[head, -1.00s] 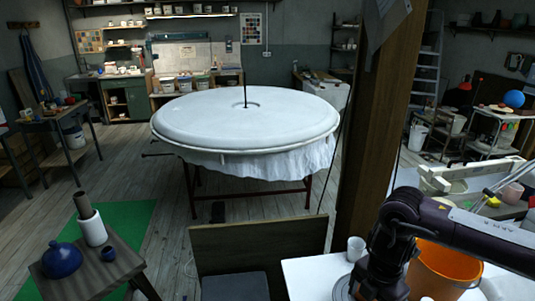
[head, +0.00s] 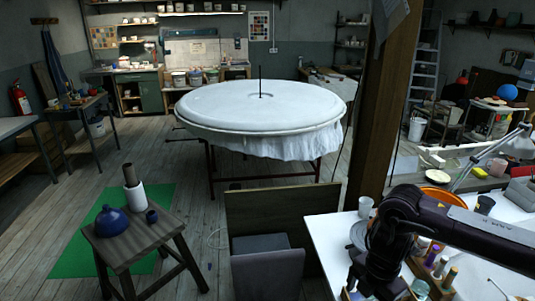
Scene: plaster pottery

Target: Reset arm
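One of my arms (head: 450,225) comes in from the right edge of the head view and reaches over a white table (head: 326,242) at the lower right. Its gripper (head: 372,282) points down near the bottom edge, dark and partly cut off, so I cannot tell whether it is open or shut. No held object shows at it. My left arm and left gripper are not in view.
A white cup (head: 365,207), an orange bucket (head: 437,177) and several bottles (head: 432,255) stand close around my arm. A wooden post (head: 388,110) rises behind the table. A wooden stool (head: 150,243) holds a blue pot (head: 111,221). The large round table (head: 265,105) is farther back.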

